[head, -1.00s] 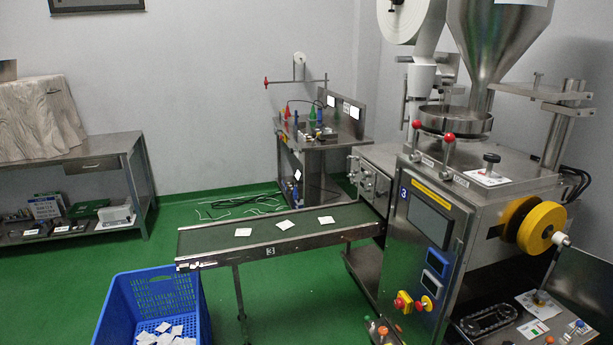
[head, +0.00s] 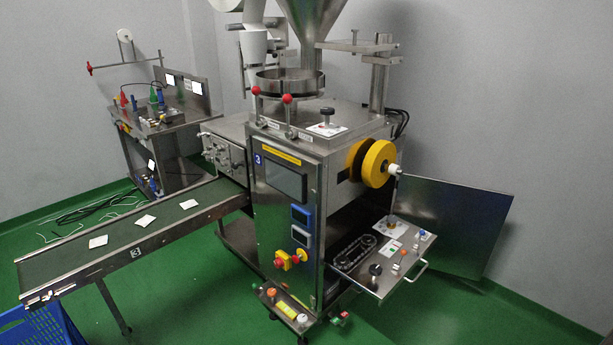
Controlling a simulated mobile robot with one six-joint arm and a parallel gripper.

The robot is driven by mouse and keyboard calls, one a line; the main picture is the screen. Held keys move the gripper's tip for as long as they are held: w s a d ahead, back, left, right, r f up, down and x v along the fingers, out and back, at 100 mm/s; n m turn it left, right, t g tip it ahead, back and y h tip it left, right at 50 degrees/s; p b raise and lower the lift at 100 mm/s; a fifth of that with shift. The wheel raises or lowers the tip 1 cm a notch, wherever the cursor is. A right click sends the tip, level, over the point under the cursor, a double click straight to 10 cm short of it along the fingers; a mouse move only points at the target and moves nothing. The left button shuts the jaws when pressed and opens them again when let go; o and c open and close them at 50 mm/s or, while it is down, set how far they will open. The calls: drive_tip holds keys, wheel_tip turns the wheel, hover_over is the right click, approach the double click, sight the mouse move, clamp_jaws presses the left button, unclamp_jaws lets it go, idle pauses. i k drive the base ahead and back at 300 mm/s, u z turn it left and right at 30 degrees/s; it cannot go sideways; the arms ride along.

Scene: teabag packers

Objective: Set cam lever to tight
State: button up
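The packing machine marked 3 (head: 285,225) stands in the middle of the head view. I cannot tell which control is the cam lever. Two levers with red balls, one (head: 256,91) and another (head: 287,98), stand upright on its top front edge. A black knob (head: 327,112) sits on a white plate on the top. The pulled-out tray (head: 372,282) at the lower right carries a chain loop (head: 355,250), a dark knob (head: 375,270) and small orange and blue handles. Labels there are too small to read. My gripper is not in view.
A conveyor (head: 115,252) with several white teabags runs left from the machine, with a blue crate (head: 35,330) at its end. A steel side table (head: 160,130) stands behind. An open metal panel (head: 455,225) is at the right. Green floor is clear at the lower right.

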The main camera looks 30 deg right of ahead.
sight(421, 232)
drive_tip(key=z, duration=4.9)
drive_tip(key=i, duration=0.1)
drive_tip(key=u, duration=3.25)
drive_tip(key=i, duration=0.6)
drive_tip(key=z, duration=0.1)
drive_tip(key=k, duration=0.6)
drive_tip(key=u, duration=0.05)
